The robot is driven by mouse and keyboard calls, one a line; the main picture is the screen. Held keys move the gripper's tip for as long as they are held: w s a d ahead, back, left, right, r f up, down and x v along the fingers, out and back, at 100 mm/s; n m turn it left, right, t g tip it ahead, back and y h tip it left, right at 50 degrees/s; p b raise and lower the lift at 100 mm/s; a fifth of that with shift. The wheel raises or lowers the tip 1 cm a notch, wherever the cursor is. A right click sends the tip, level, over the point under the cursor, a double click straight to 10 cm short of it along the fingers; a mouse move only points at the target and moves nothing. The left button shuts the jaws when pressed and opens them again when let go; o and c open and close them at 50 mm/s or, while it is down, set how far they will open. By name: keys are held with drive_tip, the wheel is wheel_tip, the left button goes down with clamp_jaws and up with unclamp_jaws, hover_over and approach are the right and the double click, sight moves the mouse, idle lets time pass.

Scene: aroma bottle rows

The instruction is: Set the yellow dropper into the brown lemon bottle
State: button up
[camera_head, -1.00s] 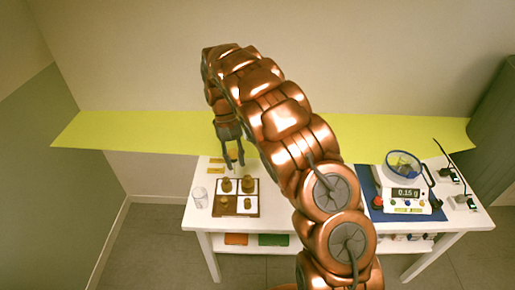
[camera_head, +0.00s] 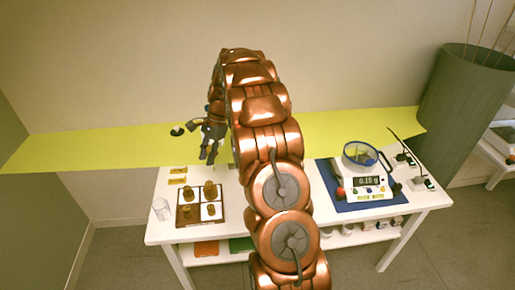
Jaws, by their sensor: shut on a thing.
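My gripper (camera_head: 208,154) hangs in front of the yellow shelf, above and behind the bottle tray. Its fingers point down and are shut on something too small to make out. I cannot identify the yellow dropper. A small dark thing with a white part (camera_head: 178,131) shows left of the gripper; I cannot tell what it is. Brown bottles stand on a dark and white checkered tray (camera_head: 201,226) at the table's left: back left (camera_head: 193,193), back right (camera_head: 210,190), front left (camera_head: 189,212) and front right (camera_head: 211,210). I cannot tell which is lemon.
A clear glass (camera_head: 160,209) stands left of the tray, with yellow pieces (camera_head: 177,175) behind it. A scale (camera_head: 367,186) with a blue-rimmed bowl (camera_head: 361,155) sits on a blue mat at the right. The yellow shelf (camera_head: 90,148) runs behind the white table (camera_head: 240,219). My arm hides the table's middle.

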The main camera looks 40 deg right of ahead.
drive_tip(key=s+d+m+t+h+b, duration=0.1)
drive_tip(key=s+d+m+t+h, duration=0.1)
drive_tip(key=d+m, duration=0.6)
drive_tip(key=s+d+f+m+t+h+b, duration=0.1)
drive_tip(key=s+d+m+t+h, duration=0.1)
drive_tip(key=d+m, duration=0.6)
drive_tip(key=shift+s+d+t+b, duration=0.4)
drive_tip(key=shift+s+d+t, duration=0.15)
drive_tip(key=shift+s, duration=0.7)
drive_tip(key=shift+p, duration=0.45)
drive_tip(key=shift+w+f, duration=0.1)
drive_tip(key=shift+f, duration=1.9)
drive_tip(key=shift+f+p, duration=0.2)
drive_tip(key=shift+p, duration=0.2)
drive_tip(key=shift+f, duration=0.5)
drive_tip(key=shift+f, duration=0.35)
drive_tip(key=shift+f, duration=1.85)
